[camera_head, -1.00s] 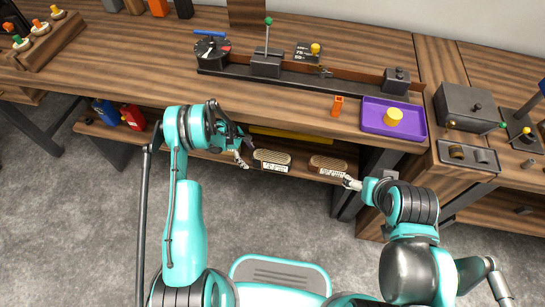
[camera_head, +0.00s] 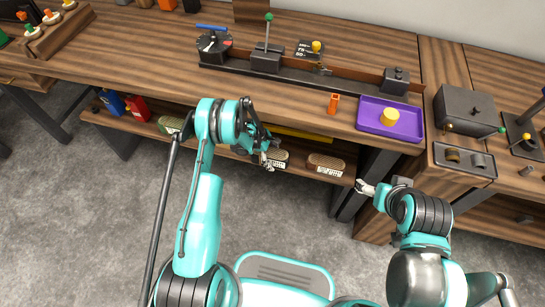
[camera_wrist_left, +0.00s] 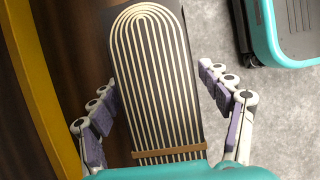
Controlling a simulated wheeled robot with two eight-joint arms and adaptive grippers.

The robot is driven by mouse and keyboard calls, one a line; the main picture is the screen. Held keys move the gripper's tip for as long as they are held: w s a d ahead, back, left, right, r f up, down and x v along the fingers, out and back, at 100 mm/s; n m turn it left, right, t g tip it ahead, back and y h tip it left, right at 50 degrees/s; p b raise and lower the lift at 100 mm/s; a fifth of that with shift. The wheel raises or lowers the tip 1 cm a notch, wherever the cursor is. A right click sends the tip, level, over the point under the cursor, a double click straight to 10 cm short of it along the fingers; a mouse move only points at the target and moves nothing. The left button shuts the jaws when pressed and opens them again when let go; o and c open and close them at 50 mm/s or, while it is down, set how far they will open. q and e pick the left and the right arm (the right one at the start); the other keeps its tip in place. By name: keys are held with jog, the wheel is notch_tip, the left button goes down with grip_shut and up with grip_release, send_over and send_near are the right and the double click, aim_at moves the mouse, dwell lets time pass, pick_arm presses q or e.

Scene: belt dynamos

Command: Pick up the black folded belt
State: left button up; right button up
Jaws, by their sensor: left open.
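In the left wrist view a black folded belt (camera_wrist_left: 157,75) with cream lines and a brown band (camera_wrist_left: 170,153) lies between the fingers of my left gripper (camera_wrist_left: 160,78). The fingers are open, one on each side; I cannot tell how far above it they are. In the head view the left gripper (camera_head: 268,157) is at the lower shelf, partly covering this belt (camera_head: 281,155). My right gripper (camera_head: 364,187) is near the shelf's right end; its jaw state is too small to tell.
A brown-topped folded belt (camera_head: 326,161) lies to the right on the lower shelf (camera_head: 302,172). A greenish one (camera_head: 170,124) is to the left, partly behind my left arm. A yellow strip (camera_wrist_left: 30,90) runs beside the belt. The tabletop (camera_head: 290,105) overhangs the shelf.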

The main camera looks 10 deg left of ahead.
pick_arm(q)
jog(key=shift+a+f, duration=0.1)
jog(key=shift+a, duration=0.15)
jog(key=shift+d, duration=0.2)
jog(key=shift+a, duration=0.1)
jog(key=shift+f, duration=0.15)
grip_shut()
dwell(0.3)
